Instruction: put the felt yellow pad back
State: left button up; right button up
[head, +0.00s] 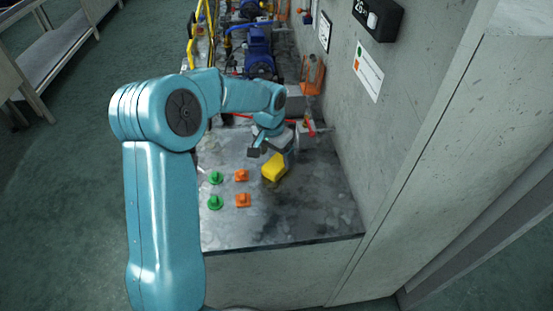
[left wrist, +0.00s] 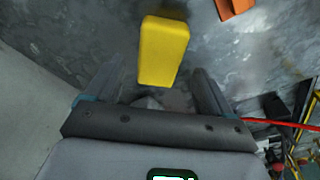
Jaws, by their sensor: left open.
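The yellow pad (head: 274,167) is a small block on the grey stone-like top of the pump bench, right of the small green and orange pieces. My left gripper (head: 271,151) is just behind the pad in the head view, pointing down and open. In the left wrist view the pad (left wrist: 163,50) shows just beyond the fingertips, roughly between the two open fingers (left wrist: 157,78). Nothing is held. I cannot tell whether a finger touches the pad. My right gripper is not in view.
Two green knobs (head: 215,178) and two orange pieces (head: 241,175) stand on the bench left of the pad. A concrete wall (head: 400,130) rises on the right. Blue pumps (head: 259,55), yellow pipes and a red bar lie farther back. The bench's front (head: 300,225) is clear.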

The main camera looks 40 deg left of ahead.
aim_at(273, 167)
pick_arm(q)
notch_tip(273, 167, up, 9)
jog(key=s, duration=0.1)
jog(key=shift+s, duration=0.2)
jog(key=shift+d, duration=0.1)
